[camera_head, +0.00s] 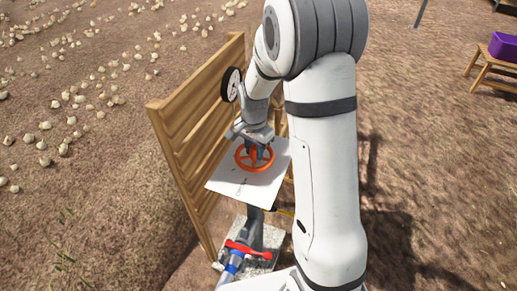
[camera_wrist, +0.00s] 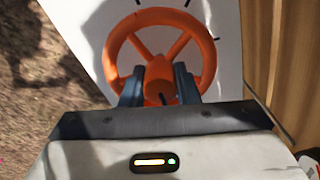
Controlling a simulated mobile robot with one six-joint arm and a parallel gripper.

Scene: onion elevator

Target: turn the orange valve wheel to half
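The orange valve wheel (camera_head: 241,163) lies on a white panel (camera_head: 225,187) with dark marks and lettering. It also shows in the wrist view (camera_wrist: 120,40), with its spokes and central hub. My gripper (camera_head: 257,153) reaches down to the wheel. In the wrist view its two fingers (camera_wrist: 158,78) stand apart, one on each side of the hub, inside the rim. Whether they press on the hub cannot be told. Short dark tick marks show on the panel beyond the rim; the near part of the rim is hidden behind the gripper.
A wooden slatted wall (camera_head: 195,105) stands just left of the panel, with a round black-and-white dial (camera_head: 231,85) near its top. Below are a pipe with a red handle (camera_head: 247,248) and a blue band. A purple crate (camera_head: 503,46) sits on a wooden bench at far right.

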